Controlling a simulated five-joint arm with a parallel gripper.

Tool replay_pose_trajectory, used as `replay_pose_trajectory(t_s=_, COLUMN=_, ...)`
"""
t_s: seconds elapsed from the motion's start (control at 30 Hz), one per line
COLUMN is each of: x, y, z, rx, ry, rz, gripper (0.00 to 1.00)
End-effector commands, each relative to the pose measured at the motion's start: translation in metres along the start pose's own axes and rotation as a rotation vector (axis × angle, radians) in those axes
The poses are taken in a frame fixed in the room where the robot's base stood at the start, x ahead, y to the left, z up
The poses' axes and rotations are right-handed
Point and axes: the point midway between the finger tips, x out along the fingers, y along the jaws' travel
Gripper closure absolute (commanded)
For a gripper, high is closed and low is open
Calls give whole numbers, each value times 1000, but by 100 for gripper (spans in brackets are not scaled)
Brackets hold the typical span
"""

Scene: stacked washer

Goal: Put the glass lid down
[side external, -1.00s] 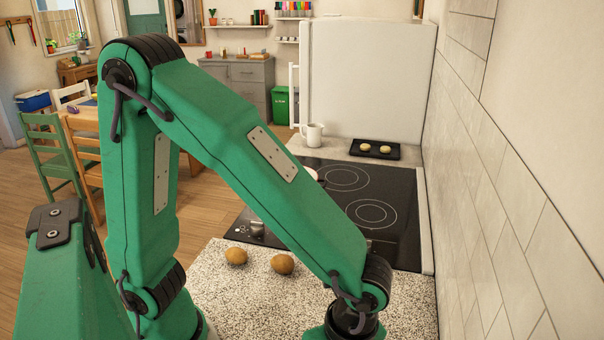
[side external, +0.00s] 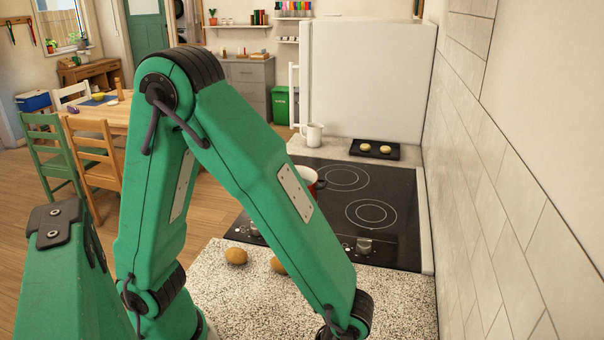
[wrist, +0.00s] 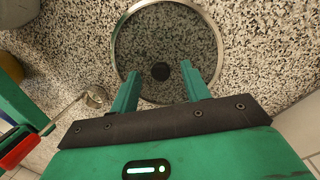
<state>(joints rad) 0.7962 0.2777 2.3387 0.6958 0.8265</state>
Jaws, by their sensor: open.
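The glass lid (wrist: 207,50) shows in the wrist view as a clear disc with a metal rim and a dark knob (wrist: 160,71) at its middle. The speckled counter shows through it, and it appears to lie flat on that counter. My gripper (wrist: 160,69) is open over the near part of the lid. Its two green fingers stand on either side of the knob in the picture, clear of it. I cannot tell how high the fingertips are above the glass. In the side external view the lid and gripper do not show.
A red pot (side external: 309,180) stands on the black cooktop (side external: 330,215), partly behind my arm. Two brown potatoes (side external: 236,256) lie on the speckled counter (side external: 235,295). A white mug (side external: 312,134) and a dark tray (side external: 375,149) are farther back. A tiled wall (side external: 490,200) bounds the right.

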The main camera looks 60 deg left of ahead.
Motion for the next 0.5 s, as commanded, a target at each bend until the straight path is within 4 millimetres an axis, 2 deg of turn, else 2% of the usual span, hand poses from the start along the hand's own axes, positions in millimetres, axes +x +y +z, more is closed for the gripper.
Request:
replay_pose_trajectory(t_s=0.13, x=9, y=0, z=0, rx=0, ry=-1, rz=1, gripper=53)
replay_pose_trajectory(t_s=0.5, x=9, y=0, z=0, rx=0, ry=0, rz=0, gripper=53)
